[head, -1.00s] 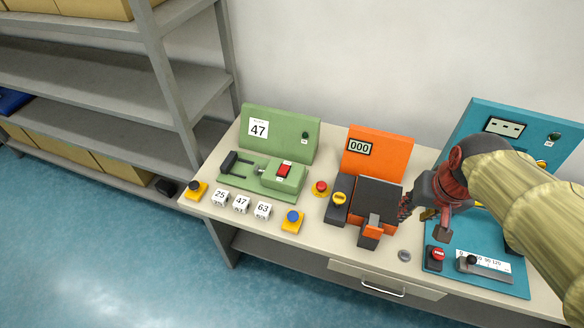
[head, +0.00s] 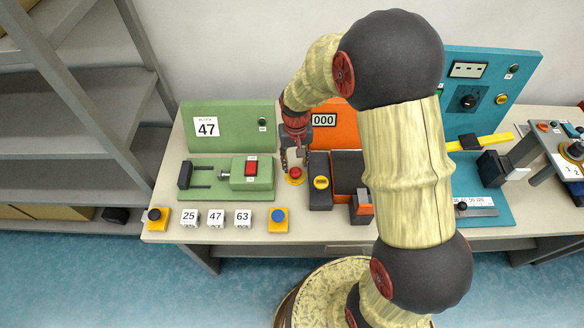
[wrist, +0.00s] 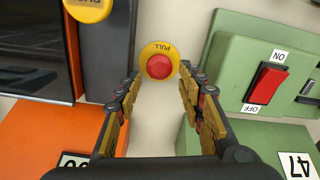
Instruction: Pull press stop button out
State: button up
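The stop button is a red mushroom cap (head: 296,172) on a yellow disc, on the bench between the green machine and the orange machine. In the wrist view the red cap (wrist: 159,66) shows on its yellow ring marked PULL. My gripper (head: 295,160) is over the button, pointing down. In the wrist view my gripper (wrist: 158,84) is open, with one finger to each side and the button between and just beyond the tips. The fingers look apart from the cap. How high the tips are above the bench is hard to tell.
The green machine (head: 215,125) with a red rocker switch (wrist: 266,85) is close on one side. A dark grey box with a yellow button (head: 320,183) stands close on the other, before the orange panel (head: 345,135). Number cubes (head: 216,218) and a blue button (head: 279,216) lie in front.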

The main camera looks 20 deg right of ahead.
aim_at(295, 171)
jog(key=shift+f+b, duration=0.4)
jog(key=shift+f, duration=1.6)
jog(key=shift+c, duration=0.2)
grip_shut()
